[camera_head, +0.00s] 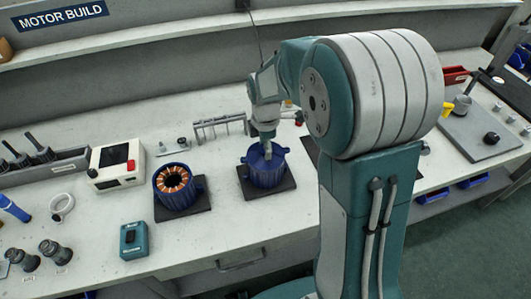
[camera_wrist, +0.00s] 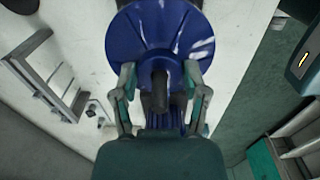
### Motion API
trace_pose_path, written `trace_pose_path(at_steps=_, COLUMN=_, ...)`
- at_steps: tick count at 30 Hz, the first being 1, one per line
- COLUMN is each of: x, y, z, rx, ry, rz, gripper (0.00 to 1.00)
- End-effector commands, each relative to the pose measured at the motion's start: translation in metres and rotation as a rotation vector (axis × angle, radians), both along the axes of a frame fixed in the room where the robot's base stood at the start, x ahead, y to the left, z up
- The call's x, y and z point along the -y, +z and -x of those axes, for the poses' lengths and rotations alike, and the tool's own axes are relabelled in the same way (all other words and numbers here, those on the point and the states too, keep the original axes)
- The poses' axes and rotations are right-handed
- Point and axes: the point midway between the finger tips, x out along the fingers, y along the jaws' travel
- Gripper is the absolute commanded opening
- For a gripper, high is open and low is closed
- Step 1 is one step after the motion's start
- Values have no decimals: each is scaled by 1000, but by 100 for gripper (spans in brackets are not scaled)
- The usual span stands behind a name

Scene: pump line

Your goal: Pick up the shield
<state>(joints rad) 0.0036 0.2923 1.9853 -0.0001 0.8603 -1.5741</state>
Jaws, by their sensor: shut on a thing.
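The shield (camera_wrist: 160,28) is a round, glossy blue disc with a raised middle, seen large at the top of the wrist view. My gripper (camera_wrist: 160,78) is shut on it, with one finger on each side of its middle. A dark grey post shows between the fingers. In the head view my gripper (camera_head: 265,141) points down at the blue shield (camera_head: 264,155), over a blue motor housing (camera_head: 266,178) on a black pad. I cannot tell whether the shield touches the housing. The fingertips are partly hidden in the head view.
Left of it, an open blue housing with copper windings (camera_head: 175,184) stands on another black pad. A metal rack (camera_head: 220,125) stands close behind my gripper. The bench front is clear near the drawer handle.

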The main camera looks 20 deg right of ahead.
Motion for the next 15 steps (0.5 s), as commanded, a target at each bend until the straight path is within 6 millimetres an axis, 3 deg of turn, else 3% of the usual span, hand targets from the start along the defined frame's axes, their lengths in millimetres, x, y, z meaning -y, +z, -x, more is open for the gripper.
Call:
trace_pose_path(at_steps=8, x=0, y=-3, z=1, rx=-6, ry=0, rz=0, gripper=12)
trace_pose_path(at_steps=10, x=0, y=2, z=1, rx=-5, ry=0, rz=0, gripper=9)
trace_pose_path(at_steps=11, x=0, y=6, z=1, rx=-4, ry=0, rz=0, gripper=0)
trace_pose_path(at_steps=15, x=0, y=34, z=0, rx=1, ry=0, rz=0, gripper=1)
